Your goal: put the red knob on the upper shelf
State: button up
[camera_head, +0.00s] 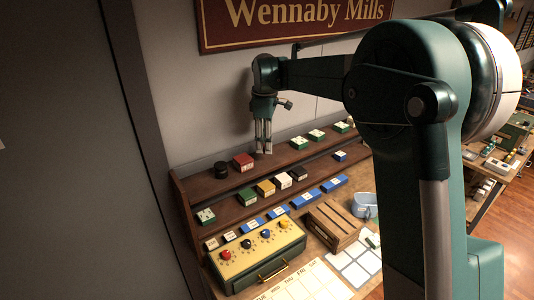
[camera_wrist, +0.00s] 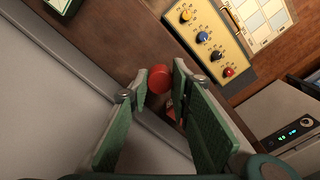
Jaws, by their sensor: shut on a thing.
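My gripper (camera_head: 264,152) points down just over the upper shelf (camera_head: 318,152), to the right of a red box. In the wrist view my gripper (camera_wrist: 155,84) is shut on a round red knob (camera_wrist: 158,78), which sits between the fingertips. In the head view the held knob is too small or hidden to make out, and I cannot tell whether it touches the shelf. Another red knob (camera_head: 225,254) is on the yellow control panel (camera_head: 238,277) below; it also shows in the wrist view (camera_wrist: 228,72).
Green boxes (camera_head: 299,142) stand to the right. Several small boxes line the lower shelf. A wooden crate (camera_head: 335,224) stands on the table.

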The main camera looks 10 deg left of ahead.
aim_at(265, 162)
jog(key=shift+f, duration=0.25)
jog(key=shift+f, duration=1.95)
jog(key=shift+f, duration=0.1)
jog(key=o, duration=0.8)
jog(key=shift+c, duration=0.2)
notch_tip(265, 162, up, 12)
jog(key=shift+r+b, duration=0.1)
jog(key=shift+b, duration=0.3)
